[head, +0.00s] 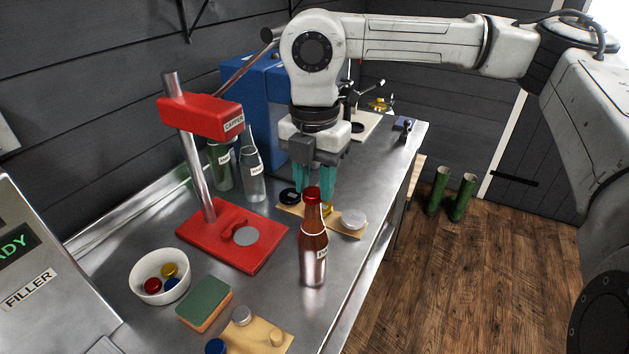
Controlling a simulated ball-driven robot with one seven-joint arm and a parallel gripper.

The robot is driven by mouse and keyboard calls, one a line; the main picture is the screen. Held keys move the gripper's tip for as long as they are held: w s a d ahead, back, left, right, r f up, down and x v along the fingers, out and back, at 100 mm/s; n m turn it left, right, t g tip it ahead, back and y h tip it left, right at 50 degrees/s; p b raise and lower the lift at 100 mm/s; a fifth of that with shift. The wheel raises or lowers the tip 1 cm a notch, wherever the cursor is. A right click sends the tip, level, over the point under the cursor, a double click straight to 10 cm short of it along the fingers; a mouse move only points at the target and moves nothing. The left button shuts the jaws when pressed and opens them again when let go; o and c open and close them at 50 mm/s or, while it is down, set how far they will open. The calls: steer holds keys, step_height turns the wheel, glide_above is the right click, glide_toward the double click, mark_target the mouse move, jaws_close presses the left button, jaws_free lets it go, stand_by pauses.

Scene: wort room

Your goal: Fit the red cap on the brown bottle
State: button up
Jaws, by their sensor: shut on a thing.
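A red capper (205,118) with a base plate stands left of the bottle. A white bowl (137,282) holds several caps. A green sponge (205,300) and a wooden board (262,335) lie in front. Another board (343,232) is behind the bottle.

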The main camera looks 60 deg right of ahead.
steer(key=o, duration=1.6)
steer(key=shift+o, duration=0.2)
steer(key=shift+r, duration=0.15)
steer(key=shift+r+p, duration=1.35)
steer(key=shift+r, duration=2.05)
steer(key=shift+f, duration=0.1)
